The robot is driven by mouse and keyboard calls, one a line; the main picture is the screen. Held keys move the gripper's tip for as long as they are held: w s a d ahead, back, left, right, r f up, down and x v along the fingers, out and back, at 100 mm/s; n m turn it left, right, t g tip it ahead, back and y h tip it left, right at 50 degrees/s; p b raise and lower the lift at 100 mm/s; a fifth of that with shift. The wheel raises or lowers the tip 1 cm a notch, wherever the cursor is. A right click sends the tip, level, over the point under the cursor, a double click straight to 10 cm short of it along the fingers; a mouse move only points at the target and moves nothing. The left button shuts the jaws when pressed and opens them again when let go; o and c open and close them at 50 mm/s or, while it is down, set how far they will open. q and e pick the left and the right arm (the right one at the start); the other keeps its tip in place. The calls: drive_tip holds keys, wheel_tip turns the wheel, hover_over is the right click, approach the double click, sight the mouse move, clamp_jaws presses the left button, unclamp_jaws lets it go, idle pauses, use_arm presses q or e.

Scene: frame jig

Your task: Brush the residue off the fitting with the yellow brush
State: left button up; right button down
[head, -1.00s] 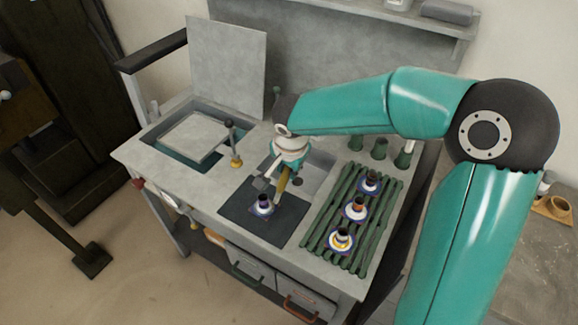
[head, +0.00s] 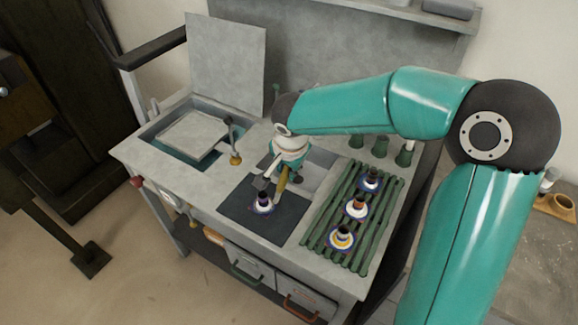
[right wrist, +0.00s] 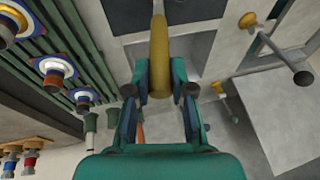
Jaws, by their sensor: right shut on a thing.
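My right gripper (head: 272,184) is shut on the yellow brush (head: 283,180), which points down over the dark mat (head: 285,221). A fitting (head: 263,202) with a pale, blue-edged base and dark top stands upright on the mat. The brush is just right of the fitting; I cannot tell whether they touch. In the right wrist view the brush handle (right wrist: 160,58) lies between the fingers, and the brush's far end runs off the top edge. That view does not show the fitting on the mat. Any residue is too small to make out. My left gripper is not in view.
A green slatted rack (head: 323,238) to the right holds three similar fittings, the nearest (head: 342,238) at its front. Green holders (head: 380,148) stand behind it. A recessed tray with a pale plate (head: 192,136) and a yellow-based lever (head: 235,158) are on the left.

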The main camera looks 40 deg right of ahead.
drive_tip(key=shift+w, duration=0.15)
drive_tip(key=shift+w+a, duration=0.25)
drive_tip(key=shift+w, duration=0.2)
drive_tip(key=shift+w+a, duration=0.2)
drive_tip(key=shift+w, duration=0.35)
drive_tip(key=shift+s+d+f+b, duration=0.1)
drive_tip(key=shift+s+d+b, duration=0.15)
drive_tip(key=shift+s+b, duration=0.55)
drive_tip(key=shift+s+d+b, duration=0.25)
drive_tip(key=shift+s+b, duration=0.4)
drive_tip(key=shift+b, duration=0.25)
drive_tip(key=shift+w, duration=0.1)
